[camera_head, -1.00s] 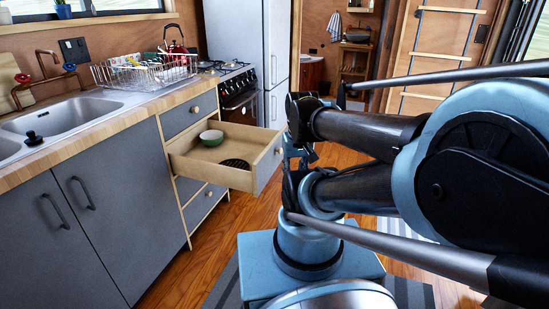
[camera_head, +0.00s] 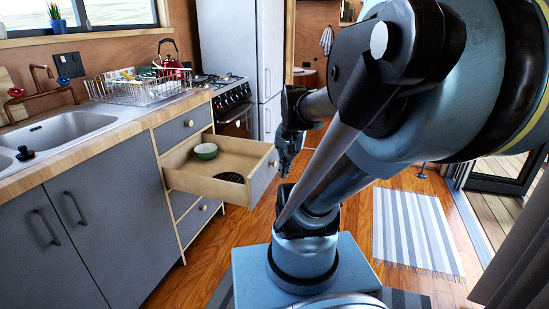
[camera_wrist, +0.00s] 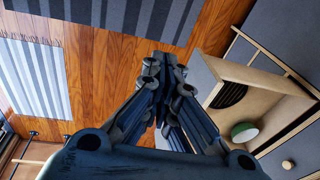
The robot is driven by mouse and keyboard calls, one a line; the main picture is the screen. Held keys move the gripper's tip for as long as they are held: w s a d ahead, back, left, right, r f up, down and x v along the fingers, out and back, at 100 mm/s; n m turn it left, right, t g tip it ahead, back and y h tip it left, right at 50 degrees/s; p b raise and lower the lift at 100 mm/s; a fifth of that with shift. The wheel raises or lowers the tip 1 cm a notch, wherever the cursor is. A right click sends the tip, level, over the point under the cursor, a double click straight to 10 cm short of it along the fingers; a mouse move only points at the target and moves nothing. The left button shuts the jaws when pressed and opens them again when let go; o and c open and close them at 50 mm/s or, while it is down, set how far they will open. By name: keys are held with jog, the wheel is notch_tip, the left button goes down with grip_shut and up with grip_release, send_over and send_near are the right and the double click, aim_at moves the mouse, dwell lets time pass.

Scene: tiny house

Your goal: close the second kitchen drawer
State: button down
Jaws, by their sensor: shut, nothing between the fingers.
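The second kitchen drawer (camera_head: 217,186) is pulled out from the grey cabinet below the counter. A green and white bowl (camera_head: 206,151) and a dark round grid-like item (camera_head: 229,177) lie inside it. In the wrist view the open drawer (camera_wrist: 262,84) is at the right, with the bowl (camera_wrist: 243,131) in it. My gripper (camera_wrist: 165,62) is shut and empty, beside the drawer's front panel, with floor beneath its tips. In the head view my gripper (camera_head: 287,150) is just right of the drawer front, partly hidden by my arm. I cannot tell whether they touch.
A shut drawer (camera_head: 185,126) is above the open one and another (camera_head: 199,219) below. A dish rack (camera_head: 138,86), a kettle (camera_head: 170,66) and a stove (camera_head: 232,98) stand beyond. Striped rugs (camera_head: 413,230) lie on the wooden floor.

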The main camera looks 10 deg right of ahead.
jog(key=w+d+m+y, duration=0.2)
jog(key=w+d+m, duration=0.3)
jog(key=w+m, duration=0.55)
jog(key=w+d+m+y, duration=0.1)
jog(key=w+d+m, duration=0.3)
jog(key=w+m, duration=0.65)
jog(key=w+a+f+n, duration=0.2)
jog(key=w+a+f, duration=0.4)
jog(key=f, duration=0.3)
jog(key=shift+w+a+f, duration=0.2)
jog(key=shift+w+a, duration=0.05)
jog(key=shift+w, duration=0.1)
jog(key=shift+w, duration=0.1)
